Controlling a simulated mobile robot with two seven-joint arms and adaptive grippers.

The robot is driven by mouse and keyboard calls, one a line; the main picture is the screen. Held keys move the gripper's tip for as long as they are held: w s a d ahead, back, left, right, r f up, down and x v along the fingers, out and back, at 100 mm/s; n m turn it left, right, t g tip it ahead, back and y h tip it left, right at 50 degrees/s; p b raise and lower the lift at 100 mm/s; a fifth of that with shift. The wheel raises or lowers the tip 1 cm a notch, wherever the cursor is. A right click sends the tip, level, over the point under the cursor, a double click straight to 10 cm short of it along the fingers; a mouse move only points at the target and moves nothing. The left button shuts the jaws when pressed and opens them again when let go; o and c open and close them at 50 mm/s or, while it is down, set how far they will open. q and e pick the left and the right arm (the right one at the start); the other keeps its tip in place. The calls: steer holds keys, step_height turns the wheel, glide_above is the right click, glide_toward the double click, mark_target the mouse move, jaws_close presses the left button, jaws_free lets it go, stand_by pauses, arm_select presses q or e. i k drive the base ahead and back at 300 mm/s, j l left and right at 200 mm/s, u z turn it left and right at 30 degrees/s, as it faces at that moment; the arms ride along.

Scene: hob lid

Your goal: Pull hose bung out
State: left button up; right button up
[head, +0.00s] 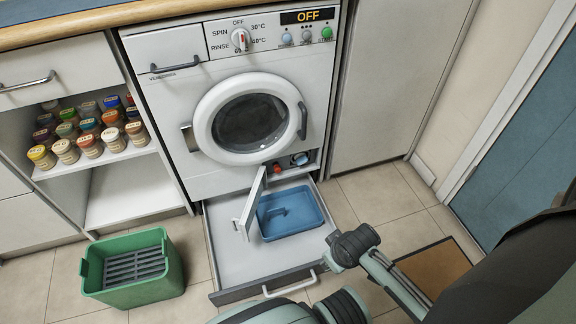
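A small red part (277,169), which looks like the hose bung, sits in the low service opening at the front right of the washing machine (170,100). A round grey-blue cap (300,159) is beside it on the right. The opening's white flap (250,205) stands open on the left. Below, a pulled-out drawer (225,250) holds a blue tray (300,210). Parts of my arm show at the lower right and bottom, clear of the red part. No gripper fingers can be made out, and nothing is seen touching the red part.
A green crate (105,282) with a dark slatted insert stands on the floor at left. Spice jars (65,150) fill a shelf behind it. The drawer's front handle (290,286) sticks out toward me. A brown mat (435,268) lies at right, near a blue door (520,150).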

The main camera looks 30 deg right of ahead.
mark_target(276, 168)
steer(key=k+l, duration=0.1)
steer(key=l, duration=1.05)
steer(key=k+l, duration=0.15)
steer(key=l, duration=0.4)
steer(key=k+l, duration=0.1)
steer(key=l, duration=0.45)
